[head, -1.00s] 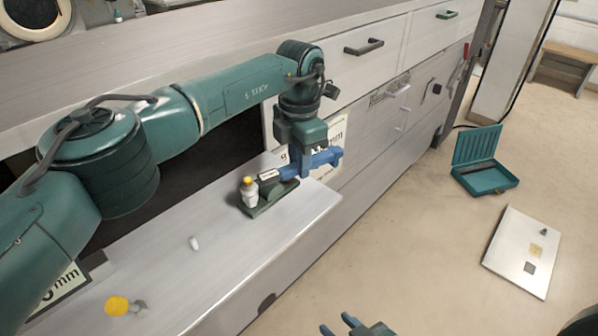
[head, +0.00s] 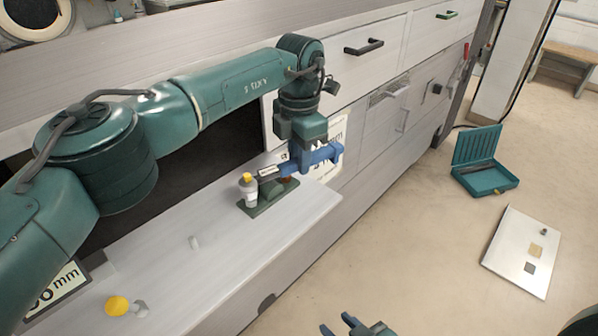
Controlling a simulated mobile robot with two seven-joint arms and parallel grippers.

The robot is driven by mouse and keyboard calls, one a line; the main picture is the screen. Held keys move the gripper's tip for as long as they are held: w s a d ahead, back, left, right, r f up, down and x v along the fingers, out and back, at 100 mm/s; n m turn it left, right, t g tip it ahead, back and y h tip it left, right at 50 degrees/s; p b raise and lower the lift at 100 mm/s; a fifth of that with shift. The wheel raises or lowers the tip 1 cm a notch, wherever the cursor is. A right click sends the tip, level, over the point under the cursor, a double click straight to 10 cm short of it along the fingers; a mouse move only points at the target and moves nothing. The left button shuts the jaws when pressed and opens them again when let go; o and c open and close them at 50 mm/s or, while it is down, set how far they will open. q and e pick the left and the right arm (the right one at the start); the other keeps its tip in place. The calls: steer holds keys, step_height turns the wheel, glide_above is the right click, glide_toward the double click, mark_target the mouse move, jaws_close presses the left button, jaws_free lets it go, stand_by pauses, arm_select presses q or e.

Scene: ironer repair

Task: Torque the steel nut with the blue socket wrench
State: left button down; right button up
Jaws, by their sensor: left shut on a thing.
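My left gripper (head: 303,148) is shut on the blue socket wrench (head: 325,155), above the right end of the grey ledge. The wrench lies roughly level, with a pale grey part (head: 267,171) at its left end. This end is over or beside a small dark green base (head: 262,205) on the ledge; I cannot tell whether it touches. A brownish part shows on the base under the wrench. I cannot make out the steel nut. My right gripper (head: 345,325) shows at the bottom edge, its blue fingers apart and empty.
A yellow knob-like piece (head: 117,306) and a small white piece (head: 194,242) are on the ledge (head: 240,260). An open green case (head: 487,180) and a pale panel (head: 522,252) lie on the floor.

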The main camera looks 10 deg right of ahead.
arm_select(q)
steer(key=shift+r, duration=0.15)
stand_by(0.4)
steer(key=shift+r+p, duration=1)
steer(key=shift+r, duration=0.45)
